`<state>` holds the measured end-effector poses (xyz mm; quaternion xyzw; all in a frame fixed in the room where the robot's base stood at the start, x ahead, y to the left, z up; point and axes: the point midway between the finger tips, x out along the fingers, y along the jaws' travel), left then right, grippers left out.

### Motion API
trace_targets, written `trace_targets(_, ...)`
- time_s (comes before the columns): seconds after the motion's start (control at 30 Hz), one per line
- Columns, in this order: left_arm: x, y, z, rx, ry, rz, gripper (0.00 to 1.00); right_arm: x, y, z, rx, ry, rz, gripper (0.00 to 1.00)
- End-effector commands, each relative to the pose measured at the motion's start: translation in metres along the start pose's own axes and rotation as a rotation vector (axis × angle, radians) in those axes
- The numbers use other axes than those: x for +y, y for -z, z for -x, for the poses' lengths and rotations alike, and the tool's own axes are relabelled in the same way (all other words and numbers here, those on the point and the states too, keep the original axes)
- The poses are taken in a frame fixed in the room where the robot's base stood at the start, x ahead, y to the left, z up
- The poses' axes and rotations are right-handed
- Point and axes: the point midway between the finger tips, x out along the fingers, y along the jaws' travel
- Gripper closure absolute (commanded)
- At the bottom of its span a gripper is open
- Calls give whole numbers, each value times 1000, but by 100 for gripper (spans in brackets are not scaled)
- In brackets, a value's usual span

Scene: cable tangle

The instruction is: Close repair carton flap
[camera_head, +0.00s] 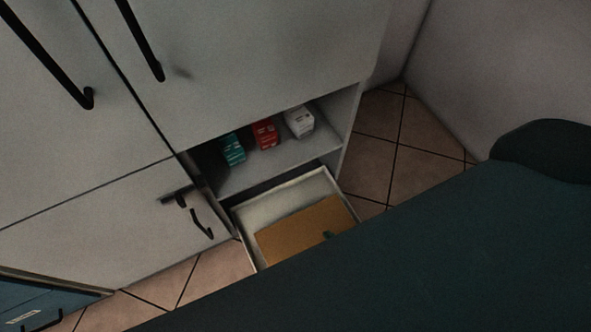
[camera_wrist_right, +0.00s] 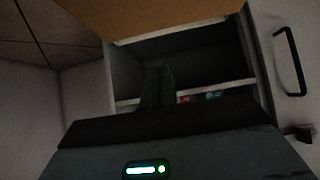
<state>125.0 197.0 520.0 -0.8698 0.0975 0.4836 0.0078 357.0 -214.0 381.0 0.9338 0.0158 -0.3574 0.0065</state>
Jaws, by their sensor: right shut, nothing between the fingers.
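A flat brown cardboard panel (camera_head: 292,228), which looks like the carton flap, lies over the open pale drawer or box (camera_head: 285,190) at the bottom of the cabinet. Its near edge is hidden behind my dark arm. In the right wrist view the brown panel (camera_wrist_right: 150,15) fills the top edge. The tip of my right gripper (camera_head: 330,236) just shows at the panel's near right part; I cannot tell whether it touches. In the right wrist view my right gripper (camera_wrist_right: 158,88) is shut and empty, below the panel in the picture. My left gripper is not in view.
A cabinet shelf (camera_head: 285,163) above the drawer holds a teal box (camera_head: 234,149), a red box (camera_head: 265,133) and a white box (camera_head: 299,121). Black door handles (camera_head: 201,222) stick out at the left. Tiled floor (camera_head: 385,155) is clear right of the cabinet.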

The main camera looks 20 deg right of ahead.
Motion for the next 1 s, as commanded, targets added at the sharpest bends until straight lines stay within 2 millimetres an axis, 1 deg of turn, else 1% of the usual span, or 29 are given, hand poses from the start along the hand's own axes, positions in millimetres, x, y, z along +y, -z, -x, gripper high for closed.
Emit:
trace_targets(0.03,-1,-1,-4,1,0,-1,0,0,-10,0,-3,0,-1,100)
trace_targets(0.1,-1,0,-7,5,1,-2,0,0,-17,0,-4,0,-1,100)
trace_targets(0.3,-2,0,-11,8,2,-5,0,-1,-30,0,-2,1,-1,100)
trace_targets(0.5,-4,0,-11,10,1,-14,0,-1,-34,-1,0,1,-1,100)
trace_targets(0.9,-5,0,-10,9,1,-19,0,0,-34,0,0,1,-1,100)
trace_targets(1.0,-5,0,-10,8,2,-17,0,0,-34,3,0,1,-1,100)
